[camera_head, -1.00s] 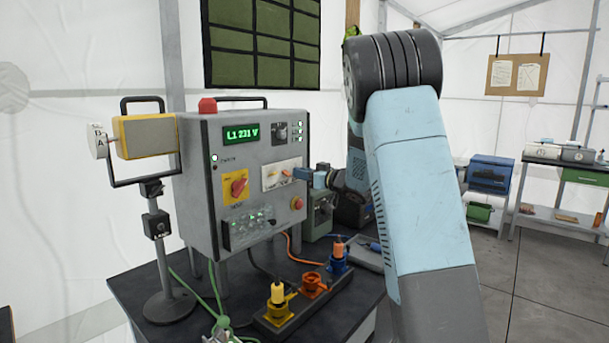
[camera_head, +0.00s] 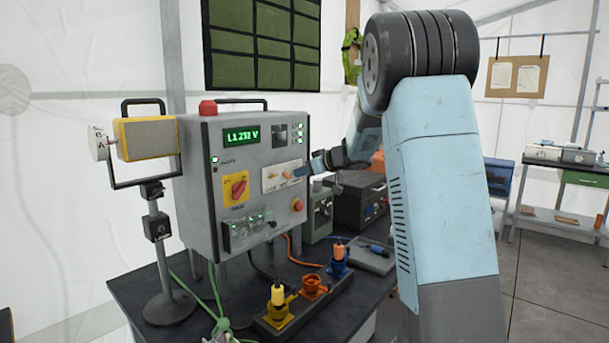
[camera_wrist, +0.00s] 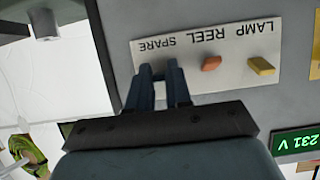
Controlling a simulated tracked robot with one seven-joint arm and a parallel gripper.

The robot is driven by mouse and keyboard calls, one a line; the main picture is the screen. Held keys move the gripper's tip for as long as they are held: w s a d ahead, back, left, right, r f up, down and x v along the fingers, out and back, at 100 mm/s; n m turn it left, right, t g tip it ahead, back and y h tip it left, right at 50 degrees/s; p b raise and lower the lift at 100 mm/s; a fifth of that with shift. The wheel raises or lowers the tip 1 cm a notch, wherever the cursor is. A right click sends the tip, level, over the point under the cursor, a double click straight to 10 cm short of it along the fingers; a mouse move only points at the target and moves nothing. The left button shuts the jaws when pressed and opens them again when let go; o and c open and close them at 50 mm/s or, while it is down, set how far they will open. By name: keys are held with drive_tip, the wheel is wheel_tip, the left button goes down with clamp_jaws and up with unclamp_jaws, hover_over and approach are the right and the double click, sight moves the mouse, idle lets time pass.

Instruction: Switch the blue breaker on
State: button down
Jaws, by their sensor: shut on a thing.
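The grey breaker cabinet (camera_head: 240,160) stands on the dark table, its display reading about 231 V. Its white breaker plate (camera_head: 270,185) also shows upside down in the wrist view (camera_wrist: 228,83), labelled LAMP, REEL and SPARE. A yellow lever (camera_wrist: 261,66) sits at LAMP and an orange lever (camera_wrist: 211,63) at REEL. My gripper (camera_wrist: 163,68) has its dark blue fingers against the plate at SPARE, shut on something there. The blue breaker is not clearly distinguishable from the fingers. In the head view my gripper (camera_head: 301,171) reaches the plate's right end from the right.
A power strip with coloured plugs (camera_head: 277,300) lies in front. A yellow lamp (camera_head: 148,138) on a stand is at left. A black box (camera_head: 358,200) stands behind my wrist.

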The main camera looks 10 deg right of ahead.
drive_tip(key=shift+w+r+g+h, duration=0.15)
drive_tip(key=shift+r+g+h, duration=0.35)
drive_tip(key=shift+g+h, duration=0.35)
drive_tip(key=shift+w+r+g+h, duration=0.15)
drive_tip(key=shift+r+g+h, duration=0.4)
drive_tip(key=shift+g, duration=0.5)
drive_tip(key=shift+h, duration=0.3)
drive_tip(key=c, duration=1.3)
unclamp_jaws()
drive_tip(key=shift+f, duration=0.1)
drive_tip(key=shift+o, duration=1.3)
drive_tip(key=shift+a+f, duration=0.1)
drive_tip(key=v, duration=1.3)
drive_tip(key=shift+d+r, duration=0.25)
drive_tip(key=shift+r, duration=0.1)
